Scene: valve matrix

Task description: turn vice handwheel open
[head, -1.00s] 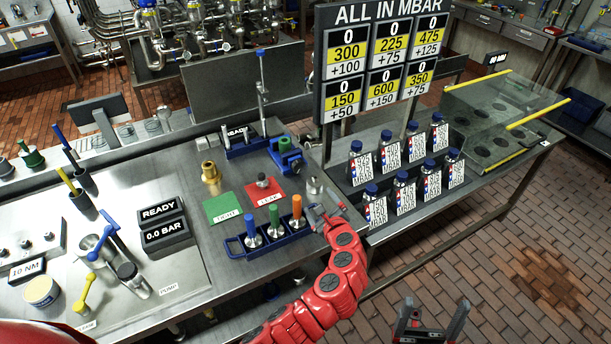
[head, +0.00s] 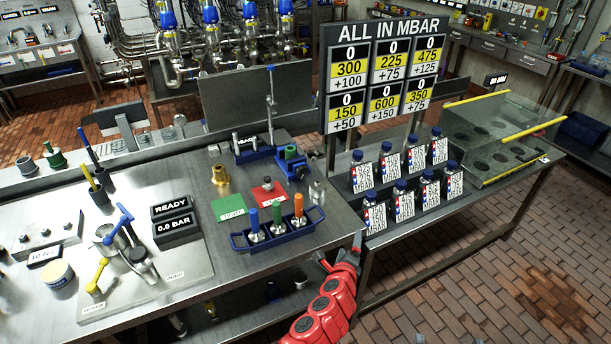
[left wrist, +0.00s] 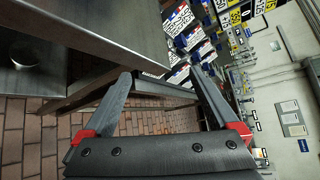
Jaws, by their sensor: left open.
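The blue vice (head: 290,160) stands at the back right of the steel bench, with a green part (head: 290,151) at its top. Its handwheel is too small to make out clearly. My left gripper (head: 352,247) is at the bench's right front corner, well in front of the vice and apart from it. In the left wrist view my left gripper (left wrist: 160,78) is open, with nothing between its fingers. The vice does not show clearly there. My right gripper is out of view.
A blue rack (head: 278,237) with several coloured-handled tools stands between my left gripper and the vice. Green (head: 229,208) and red (head: 267,194) mats lie behind it. A brass fitting (head: 219,176) stands left of the vice.

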